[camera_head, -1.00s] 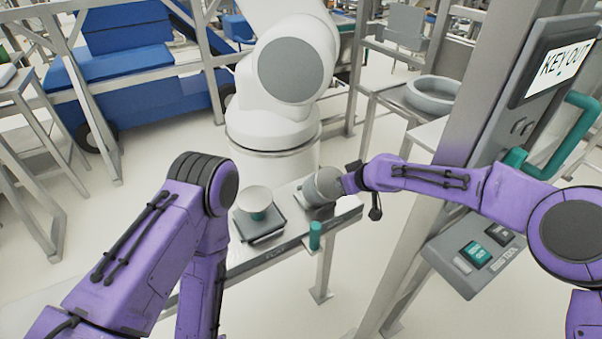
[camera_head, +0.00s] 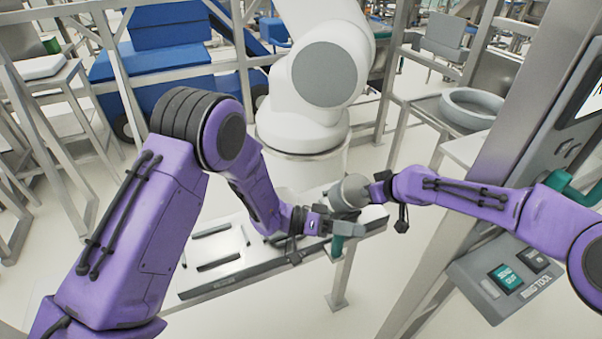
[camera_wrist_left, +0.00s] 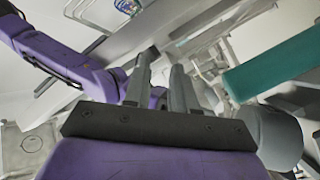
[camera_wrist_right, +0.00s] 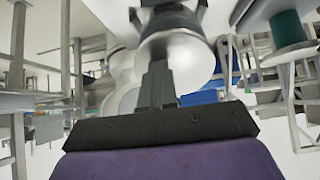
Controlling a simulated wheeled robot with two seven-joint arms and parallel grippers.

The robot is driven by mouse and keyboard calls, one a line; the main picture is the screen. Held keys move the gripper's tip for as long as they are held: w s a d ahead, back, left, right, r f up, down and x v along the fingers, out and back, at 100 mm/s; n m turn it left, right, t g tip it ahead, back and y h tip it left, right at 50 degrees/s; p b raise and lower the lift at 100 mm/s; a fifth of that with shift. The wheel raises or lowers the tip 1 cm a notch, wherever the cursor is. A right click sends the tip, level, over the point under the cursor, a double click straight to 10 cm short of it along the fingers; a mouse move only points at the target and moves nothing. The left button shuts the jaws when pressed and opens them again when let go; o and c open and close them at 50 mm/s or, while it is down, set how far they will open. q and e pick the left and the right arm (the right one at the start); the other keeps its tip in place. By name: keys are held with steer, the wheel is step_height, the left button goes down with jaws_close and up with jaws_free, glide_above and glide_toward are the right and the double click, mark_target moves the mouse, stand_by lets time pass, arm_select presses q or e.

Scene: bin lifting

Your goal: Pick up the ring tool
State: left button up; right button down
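A grey round tool (camera_head: 350,191), which I take as the ring tool, sits at the right end of the metal table. My right gripper (camera_head: 374,193) is at its right side. In the right wrist view its fingers (camera_wrist_right: 158,62) are close together, overlapping the rim of a grey flanged part (camera_wrist_right: 178,42); whether they grip it I cannot tell. My left gripper (camera_head: 352,228) reaches across the table, just in front of the grey tool and above a teal cylinder (camera_head: 337,245). Its fingers (camera_wrist_left: 160,72) are apart with nothing visible between them. The teal cylinder (camera_wrist_left: 275,66) is beside them.
The metal table (camera_head: 205,282) has dark bars (camera_head: 218,262) at its left. A white robot arm (camera_head: 303,130) stands behind it. A post with a button panel (camera_head: 506,275) is at the right. A grey ring (camera_head: 468,107) lies on a rear stand.

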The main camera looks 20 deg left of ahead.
arm_select(q)
steer(key=w+a+r+t, duration=0.1)
steer(key=w+a+r, duration=0.1)
steer(key=w+r, duration=0.15)
arm_select(e)
steer(key=shift+s+f, duration=0.1)
steer(key=shift+f, duration=0.05)
steer(key=shift+d, duration=0.1)
arm_select(q)
steer(key=n+t+y, duration=0.2)
steer(key=n+y, duration=0.1)
steer(key=n, duration=0.2)
glide_toward(350, 194)
steer(key=w+a+r, duration=0.2)
steer(key=a, duration=0.3)
steer(key=shift+r, duration=0.4)
steer(key=shift+w, duration=0.15)
steer(key=x, duration=1.2)
steer(key=shift+c, duration=0.3)
